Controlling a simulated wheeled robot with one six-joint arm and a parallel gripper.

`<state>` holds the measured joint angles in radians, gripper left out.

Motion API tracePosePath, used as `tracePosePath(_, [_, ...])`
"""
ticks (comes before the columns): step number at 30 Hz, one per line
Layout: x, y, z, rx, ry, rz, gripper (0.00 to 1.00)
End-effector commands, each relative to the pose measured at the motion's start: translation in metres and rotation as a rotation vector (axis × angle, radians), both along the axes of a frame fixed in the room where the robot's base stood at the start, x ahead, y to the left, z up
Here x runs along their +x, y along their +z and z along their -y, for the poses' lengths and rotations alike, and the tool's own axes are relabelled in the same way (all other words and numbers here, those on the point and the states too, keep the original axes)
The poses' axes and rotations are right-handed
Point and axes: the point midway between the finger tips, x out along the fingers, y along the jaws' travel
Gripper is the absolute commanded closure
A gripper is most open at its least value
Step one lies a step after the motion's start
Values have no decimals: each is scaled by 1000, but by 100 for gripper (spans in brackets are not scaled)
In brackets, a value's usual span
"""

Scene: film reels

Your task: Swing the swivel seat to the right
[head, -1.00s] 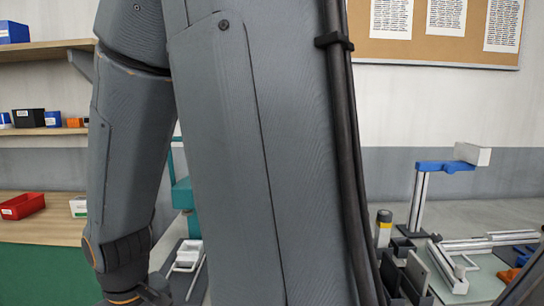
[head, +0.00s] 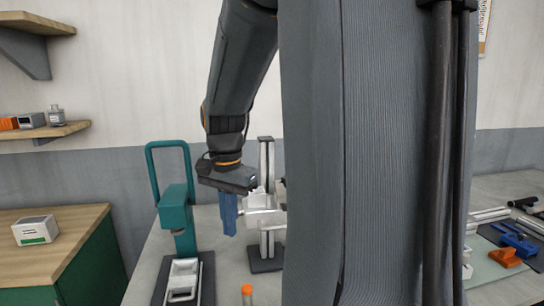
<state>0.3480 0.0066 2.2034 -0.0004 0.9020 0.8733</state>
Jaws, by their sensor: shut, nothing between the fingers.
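My gripper (head: 250,190) is at the end of my dark arm, left of centre, in front of a metal post stand (head: 266,205). Its fingers are small and partly merged with the parts behind, but they look shut and empty. A blue part (head: 228,214) hangs just below the gripper body, and a white and grey part (head: 262,202) sits beside it at the post. These may belong to the swivel seat; I cannot tell for sure, nor whether the gripper touches them. My arm hides whatever lies to the right of the post.
A teal press (head: 177,205) stands left of the post, with a white tray (head: 183,280) before it. An orange-topped item (head: 247,290) is at the front. At right are rails (head: 487,216), a blue tool (head: 518,243) and an orange block (head: 505,258). A wooden bench (head: 60,255) is at far left.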

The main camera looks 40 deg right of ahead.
Motion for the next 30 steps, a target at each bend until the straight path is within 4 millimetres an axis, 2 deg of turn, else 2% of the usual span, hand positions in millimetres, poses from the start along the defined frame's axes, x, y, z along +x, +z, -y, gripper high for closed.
tracePosePath(1, [-1, 29, 25, 2, -163, 4, 100])
tracePosePath(3, [-6, 58, 50, 9, -368, -3, 100])
tracePosePath(6, [-14, 92, 77, 14, -603, -10, 100])
tracePosePath(9, [-22, 114, 94, 18, -760, -16, 100])
tracePosePath(12, [-26, 125, 102, 20, -845, -20, 100])
tracePosePath(16, [-27, 124, 104, 21, -873, -22, 100])
tracePosePath(20, [-27, 114, 103, 21, -871, -23, 100])
tracePosePath(30, [-26, 73, 103, 21, -869, -21, 100])
